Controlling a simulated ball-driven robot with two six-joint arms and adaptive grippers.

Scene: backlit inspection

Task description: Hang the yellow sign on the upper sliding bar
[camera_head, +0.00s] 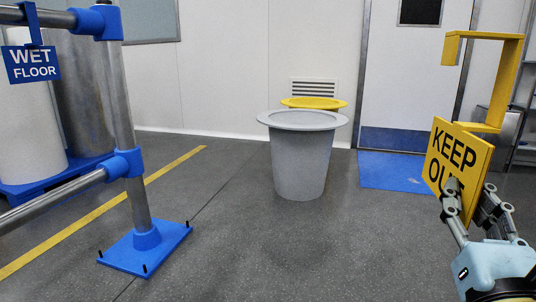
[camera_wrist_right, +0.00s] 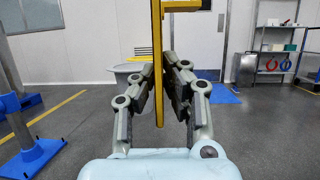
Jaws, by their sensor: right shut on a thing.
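The yellow sign (camera_head: 446,163) reads "KEEP OU", with the rest covered by a finger, and has a hook-shaped yellow bracket on top. My right gripper (camera_head: 468,200) is shut on its lower part and holds it upright in the air at the right. In the right wrist view, the sign (camera_wrist_right: 158,70) shows edge-on between the fingers (camera_wrist_right: 160,92). The upper bar (camera_head: 45,18) is a grey metal tube with blue joints at the upper left, far from the sign. A blue "WET FLOOR" sign (camera_head: 31,63) hangs from it. My left gripper is not in view.
A lower bar (camera_head: 50,196) and a post on a blue foot plate (camera_head: 145,248) stand at the left. A grey bin (camera_head: 300,160) stands mid-floor, with a yellow-rimmed bin (camera_head: 314,103) behind it. The floor between post and sign is clear in front.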

